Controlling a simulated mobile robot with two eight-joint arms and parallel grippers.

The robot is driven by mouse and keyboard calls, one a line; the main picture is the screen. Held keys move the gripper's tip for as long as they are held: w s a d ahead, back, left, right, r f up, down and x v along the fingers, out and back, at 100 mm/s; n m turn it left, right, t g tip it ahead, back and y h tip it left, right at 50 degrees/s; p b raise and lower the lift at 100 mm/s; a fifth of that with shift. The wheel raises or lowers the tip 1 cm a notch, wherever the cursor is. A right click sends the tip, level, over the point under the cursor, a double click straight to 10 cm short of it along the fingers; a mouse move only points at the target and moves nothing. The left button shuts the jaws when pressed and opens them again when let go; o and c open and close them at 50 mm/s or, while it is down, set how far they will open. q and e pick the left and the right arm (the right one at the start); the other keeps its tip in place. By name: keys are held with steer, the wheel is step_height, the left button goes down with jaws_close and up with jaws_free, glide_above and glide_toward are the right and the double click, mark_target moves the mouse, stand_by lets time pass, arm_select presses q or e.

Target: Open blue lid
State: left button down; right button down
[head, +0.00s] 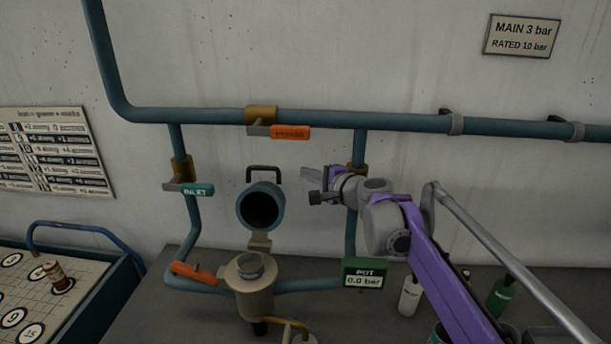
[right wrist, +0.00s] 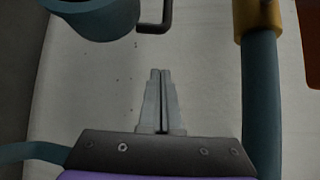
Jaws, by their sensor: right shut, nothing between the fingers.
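The blue lid (head: 243,218) stands raised on a hinge behind the beige pot (head: 255,300), with its dark hollow side facing me. Its black handle (head: 263,168) is at the top. The pot's round mouth is uncovered below it. My right gripper (head: 304,171) is shut and empty, just right of the handle and apart from it in the picture. In the right wrist view the closed fingertips (right wrist: 160,71) point toward the wall, with the lid (right wrist: 95,22) and its handle (right wrist: 166,15) at the top edge. My left gripper is not in view.
Blue pipes (head: 380,121) run along the wall, with a vertical one behind my right gripper. Valve levers in orange (head: 290,132) and teal (head: 197,190) stick out. A pot gauge (head: 366,273) reads 0.0 bar. Bottles (head: 410,296) stand at right, a board (head: 60,300) at left.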

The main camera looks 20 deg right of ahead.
mark_target(278, 167)
steer(key=x, duration=0.8)
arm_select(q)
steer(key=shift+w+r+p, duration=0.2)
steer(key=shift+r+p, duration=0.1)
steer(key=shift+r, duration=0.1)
arm_select(e)
steer(key=s, duration=0.1)
steer(key=s+a, duration=0.1)
steer(key=s+a+r, duration=0.1)
steer(key=shift+s+a, duration=0.1)
steer(key=shift+s, duration=0.3)
